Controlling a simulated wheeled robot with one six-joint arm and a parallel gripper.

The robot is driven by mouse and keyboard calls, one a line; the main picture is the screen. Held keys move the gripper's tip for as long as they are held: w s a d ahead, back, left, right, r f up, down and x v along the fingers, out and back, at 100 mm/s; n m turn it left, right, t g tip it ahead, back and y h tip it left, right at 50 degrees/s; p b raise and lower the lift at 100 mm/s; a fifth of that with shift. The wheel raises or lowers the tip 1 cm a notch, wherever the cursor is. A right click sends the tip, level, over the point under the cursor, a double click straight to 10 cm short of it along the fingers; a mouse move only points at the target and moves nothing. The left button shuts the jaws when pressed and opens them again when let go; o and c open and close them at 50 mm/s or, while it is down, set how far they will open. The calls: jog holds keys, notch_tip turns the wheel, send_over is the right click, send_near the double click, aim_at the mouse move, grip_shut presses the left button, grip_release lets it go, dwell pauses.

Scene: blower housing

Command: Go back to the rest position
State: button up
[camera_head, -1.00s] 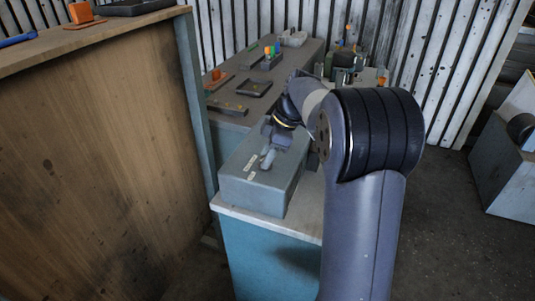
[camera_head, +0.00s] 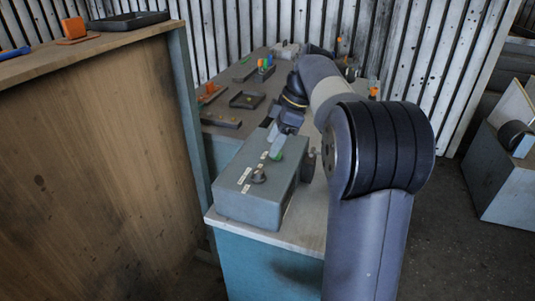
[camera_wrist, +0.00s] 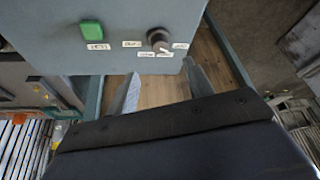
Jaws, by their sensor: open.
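My gripper (camera_wrist: 162,88) is open in the wrist view, its two pale fingers apart with nothing between them. In the head view my gripper (camera_head: 276,138) is at the far end of the grey control box (camera_head: 246,206), close to its green button (camera_head: 277,155); I cannot tell the exact gap. The box's dark knob (camera_head: 259,176) and white labels are in plain view. The wrist view also shows the control box (camera_wrist: 120,14) at the top, with the green button (camera_wrist: 92,31) and the knob (camera_wrist: 157,37).
The control box stands on a pale-topped blue cabinet (camera_head: 268,262). A grey bench (camera_head: 222,138) behind holds a black tray (camera_head: 247,99) and small coloured parts. A tall wooden panel (camera_head: 95,150) stands at left.

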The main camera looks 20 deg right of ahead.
aim_at(259, 171)
jog(key=shift+v, duration=0.8)
jog(key=x, duration=1)
jog(key=shift+a+f, duration=0.2)
jog(key=shift+f, duration=0.1)
